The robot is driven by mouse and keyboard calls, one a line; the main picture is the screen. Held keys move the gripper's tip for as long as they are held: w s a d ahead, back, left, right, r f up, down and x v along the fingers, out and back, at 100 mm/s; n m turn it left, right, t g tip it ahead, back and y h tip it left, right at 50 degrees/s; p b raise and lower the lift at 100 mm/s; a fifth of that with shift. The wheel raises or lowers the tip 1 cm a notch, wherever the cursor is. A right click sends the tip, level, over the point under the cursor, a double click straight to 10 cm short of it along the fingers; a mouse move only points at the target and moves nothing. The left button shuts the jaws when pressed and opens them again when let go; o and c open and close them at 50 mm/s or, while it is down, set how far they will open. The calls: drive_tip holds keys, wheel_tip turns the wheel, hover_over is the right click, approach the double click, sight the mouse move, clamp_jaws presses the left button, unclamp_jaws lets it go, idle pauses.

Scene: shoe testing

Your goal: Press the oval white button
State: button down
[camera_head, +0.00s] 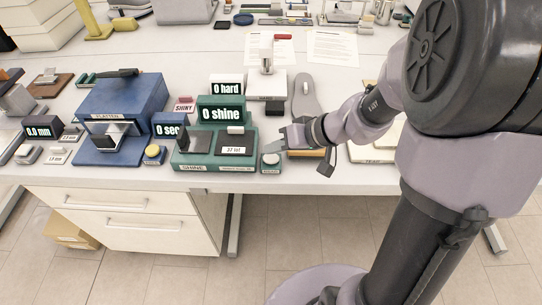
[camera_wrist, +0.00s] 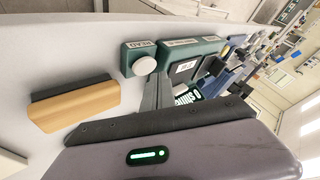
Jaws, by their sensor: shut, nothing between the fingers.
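The oval white button (camera_head: 271,159) sits on a small green block in front of the right end of the green shine tester (camera_head: 215,163). In the wrist view the white button (camera_wrist: 145,66) stands on its green block, which bears a label that seems to say READ. My gripper (camera_head: 268,150) is shut and empty, its fingertips close to the button in the head view. In the wrist view the fingertips (camera_wrist: 152,76) are near the button's lower edge. I cannot tell whether they touch it. The tester's display reads "0 shine".
A wooden block with a dark top (camera_wrist: 75,103) lies beside the button, partly behind my gripper in the head view. A blue device (camera_head: 120,107) with a yellow button (camera_head: 152,151) stands left. A grey shoe sole (camera_head: 305,98) lies behind. The table's front edge is close.

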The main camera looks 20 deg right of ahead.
sight(274, 159)
drive_tip(key=shift+f+b, duration=0.2)
drive_tip(key=shift+b, duration=0.15)
drive_tip(key=shift+f+b, duration=0.3)
drive_tip(key=shift+b, duration=0.25)
drive_tip(key=shift+f+b, duration=0.4)
drive_tip(key=shift+b, duration=0.25)
idle(0.6)
drive_tip(key=shift+r, duration=0.1)
drive_tip(key=shift+r+p, duration=0.35)
drive_tip(key=shift+r, duration=0.45)
drive_tip(key=shift+r, duration=0.1)
drive_tip(key=shift+r+p, duration=1.4)
drive_tip(key=shift+r, duration=1.05)
drive_tip(key=shift+a, duration=0.1)
